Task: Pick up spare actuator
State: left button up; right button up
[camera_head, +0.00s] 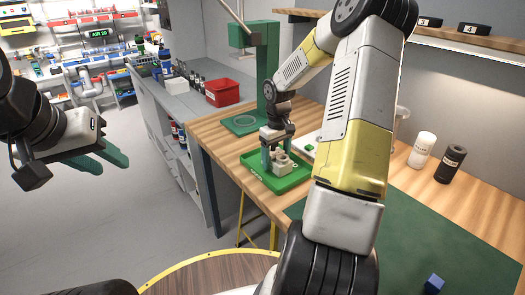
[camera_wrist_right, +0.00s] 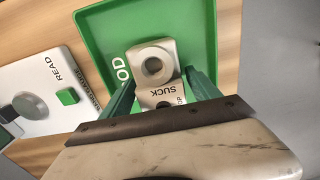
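The spare actuator (camera_head: 282,164) is a small beige block with a round ringed top. It sits in a green tray (camera_head: 297,180) on the wooden table. In the right wrist view the actuator (camera_wrist_right: 152,66) shows its ring opening and a lower part marked "SUCK". My right gripper (camera_head: 275,150) points down over it. In the right wrist view, its green fingers (camera_wrist_right: 160,88) stand on either side of the actuator, apart; firm contact is not visible. The lower part is partly hidden by the gripper body. My left gripper (camera_head: 108,160) is open and empty, away from the table at the left.
A green press-like stand (camera_head: 268,65) is behind the tray. A white panel marked "READ" (camera_wrist_right: 45,88) lies beside the tray. A white cylinder (camera_head: 422,150) and a black cylinder (camera_head: 450,164) stand at the right. A blue cube (camera_head: 434,284) lies on the dark green mat (camera_head: 440,235).

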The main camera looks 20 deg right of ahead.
aim_at(276, 152)
grip_shut()
jog(key=shift+r, duration=0.8)
notch_tip(276, 152, up, 2)
jog(key=shift+w+r, duration=0.1)
jog(key=shift+r, duration=0.05)
jog(key=s+d, duration=0.1)
jog(key=s, duration=0.4)
jog(key=s+d, duration=0.1)
jog(key=s, duration=0.4)
jog(key=s+d+r, duration=0.1)
jog(key=s, duration=0.4)
jog(key=shift+s+d, duration=0.2)
jog(key=shift+s, duration=0.2)
